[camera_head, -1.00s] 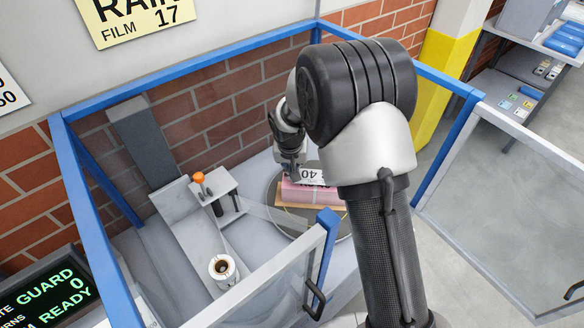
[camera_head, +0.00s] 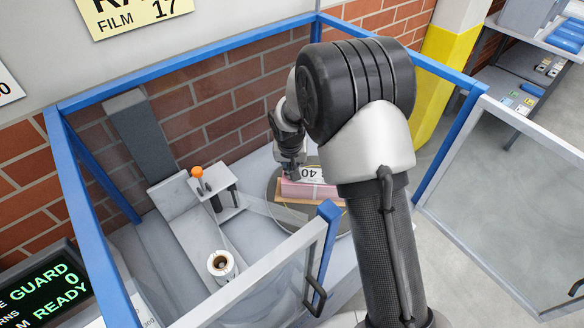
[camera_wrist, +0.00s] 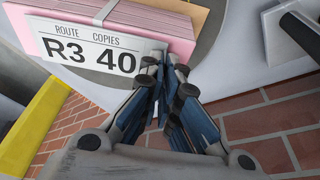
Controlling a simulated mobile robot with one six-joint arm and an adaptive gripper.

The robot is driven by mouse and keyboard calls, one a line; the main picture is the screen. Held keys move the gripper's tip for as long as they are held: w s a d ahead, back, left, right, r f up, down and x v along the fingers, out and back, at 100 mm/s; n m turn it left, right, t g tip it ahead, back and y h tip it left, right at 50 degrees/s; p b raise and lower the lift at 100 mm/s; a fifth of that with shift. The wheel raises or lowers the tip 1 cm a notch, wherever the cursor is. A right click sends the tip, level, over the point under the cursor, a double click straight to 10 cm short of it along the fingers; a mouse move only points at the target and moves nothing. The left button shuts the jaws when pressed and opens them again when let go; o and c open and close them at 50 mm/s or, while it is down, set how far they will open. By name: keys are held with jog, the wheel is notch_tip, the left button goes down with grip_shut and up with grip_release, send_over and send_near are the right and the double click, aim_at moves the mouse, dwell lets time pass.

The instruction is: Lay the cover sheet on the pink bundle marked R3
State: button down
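The pink bundle (camera_head: 300,189) lies on a tan board on a round turntable inside the blue-framed enclosure. It also shows in the wrist view (camera_wrist: 184,27). A white sheet printed "ROUTE COPIES R3 40" (camera_wrist: 95,48) lies against the bundle; its "40" end (camera_head: 312,174) shows upside down in the head view. My gripper (camera_wrist: 166,66) is at the sheet's right-hand edge in the wrist view, with its fingertips close together. It also shows beside the bundle in the head view (camera_head: 291,172). Whether the fingers pinch the sheet's edge cannot be told.
Blue rails (camera_head: 200,72) and a brick wall (camera_head: 217,110) enclose the work area. A clear gate panel (camera_head: 500,190) stands at the right. The display (camera_head: 42,290) reads "GUARD 0" and "READY".

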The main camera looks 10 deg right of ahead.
jog(key=c, duration=2.3)
grip_release()
jog(key=shift+f, duration=0.25)
jog(key=o, duration=0.6)
